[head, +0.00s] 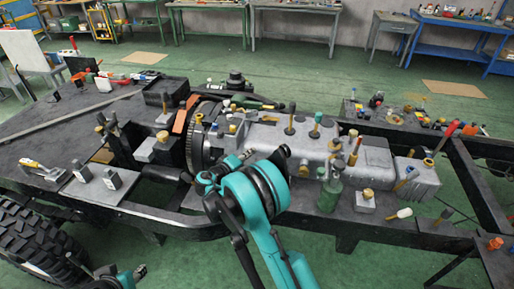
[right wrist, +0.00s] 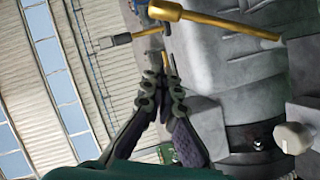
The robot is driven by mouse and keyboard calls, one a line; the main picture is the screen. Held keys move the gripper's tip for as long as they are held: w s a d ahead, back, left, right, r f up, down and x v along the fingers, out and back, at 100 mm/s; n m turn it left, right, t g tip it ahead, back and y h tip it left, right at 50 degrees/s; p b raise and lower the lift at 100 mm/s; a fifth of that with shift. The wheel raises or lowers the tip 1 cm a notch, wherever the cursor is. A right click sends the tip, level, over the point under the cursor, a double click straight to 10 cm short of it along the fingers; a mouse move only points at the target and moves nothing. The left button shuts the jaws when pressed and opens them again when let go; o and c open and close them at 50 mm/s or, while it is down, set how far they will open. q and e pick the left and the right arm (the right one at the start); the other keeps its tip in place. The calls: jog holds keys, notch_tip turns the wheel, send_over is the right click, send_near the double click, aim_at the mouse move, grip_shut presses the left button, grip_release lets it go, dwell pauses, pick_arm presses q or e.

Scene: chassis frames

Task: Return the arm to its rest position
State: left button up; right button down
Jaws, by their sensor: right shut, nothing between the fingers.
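My right arm comes in from the bottom middle of the head view, teal and black. Its gripper (head: 240,158) is over the middle of the chassis frame, in front of the grey engine and gearbox block (head: 345,155). In the right wrist view the fingers of my right gripper (right wrist: 165,62) are together with nothing between them. A brass-coloured rod-like tool (right wrist: 170,12) shows just beyond the tips. Dark and teal parts of my left arm, with its gripper (head: 108,273), show at the bottom left edge, low near the tyre; its fingers are not clear.
The black chassis frame (head: 462,172) carries many loose tools and parts. A green bottle (head: 330,195) stands right of my right arm. A large tyre (head: 35,243) is at lower left. Green floor (head: 300,68) is open behind, before the workbenches.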

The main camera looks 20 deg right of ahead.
jog(key=shift+s+a, duration=0.1)
jog(key=shift+s, duration=0.15)
jog(key=shift+r, duration=0.1)
jog(key=s+r+g+y, duration=0.1)
jog(key=s+r+y, duration=0.25)
jog(key=s, duration=0.45)
jog(key=s+r+g+y, duration=0.1)
jog(key=s+r+y, duration=0.25)
jog(key=s, duration=0.45)
jog(key=s+a+m+y, duration=0.1)
jog(key=s+a+y, duration=0.2)
jog(key=s, duration=0.6)
jog(key=s+a+f+y, duration=0.1)
jog(key=s+a+y, duration=0.2)
jog(key=s, duration=0.7)
jog(key=shift+s+a+f+m, duration=0.15)
jog(key=shift+a+m, duration=0.25)
jog(key=shift+a, duration=0.7)
